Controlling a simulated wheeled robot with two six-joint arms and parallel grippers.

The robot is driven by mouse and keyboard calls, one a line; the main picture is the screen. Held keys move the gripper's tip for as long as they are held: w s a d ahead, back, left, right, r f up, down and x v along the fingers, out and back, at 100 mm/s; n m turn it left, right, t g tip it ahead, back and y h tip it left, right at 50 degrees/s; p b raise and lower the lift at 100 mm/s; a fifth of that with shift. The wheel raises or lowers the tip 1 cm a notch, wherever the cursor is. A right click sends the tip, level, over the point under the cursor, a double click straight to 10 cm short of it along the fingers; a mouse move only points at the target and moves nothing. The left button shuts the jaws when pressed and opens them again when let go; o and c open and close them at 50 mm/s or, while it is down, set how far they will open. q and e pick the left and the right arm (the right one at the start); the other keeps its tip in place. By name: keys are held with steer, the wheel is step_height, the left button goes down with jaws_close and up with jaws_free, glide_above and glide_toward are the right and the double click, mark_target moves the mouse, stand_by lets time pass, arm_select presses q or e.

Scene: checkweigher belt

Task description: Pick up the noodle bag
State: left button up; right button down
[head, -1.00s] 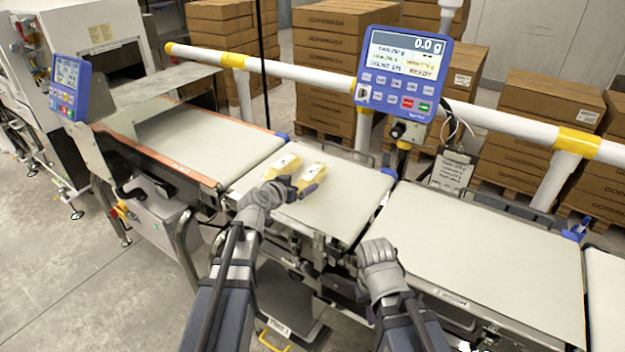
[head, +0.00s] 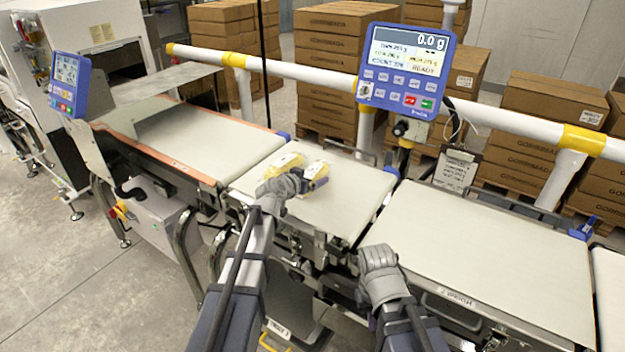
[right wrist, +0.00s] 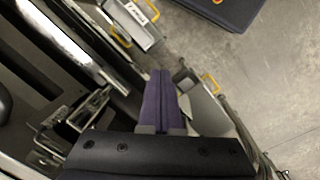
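Two yellow bags with pale labels lie side by side on the middle belt in the head view: the left bag (head: 288,161) and the right bag (head: 316,169). Which one is the noodle bag I cannot tell. My left gripper (head: 308,183) is low over the near side of the bags, and a dark finger lies against or just in front of the right bag. The hand hides the bags' near ends and most of its own fingers. My right gripper (head: 378,256) is at the front edge of the right belt, away from the bags. Its purple fingers (right wrist: 165,100) are together and empty in the right wrist view.
The middle belt (head: 335,215) is otherwise bare. An empty left belt (head: 205,140) and right belt (head: 475,255) flank it. A blue display (head: 405,70) reading 0.0 g and a white rail (head: 310,73) stand behind. Stacked cartons (head: 335,70) are beyond.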

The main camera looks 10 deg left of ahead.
mark_target(310, 172)
arm_select(q)
jaws_close()
stand_by(0.6)
steer(key=shift+r, duration=0.1)
step_height(310, 172, up, 10)
steer(key=p, duration=1)
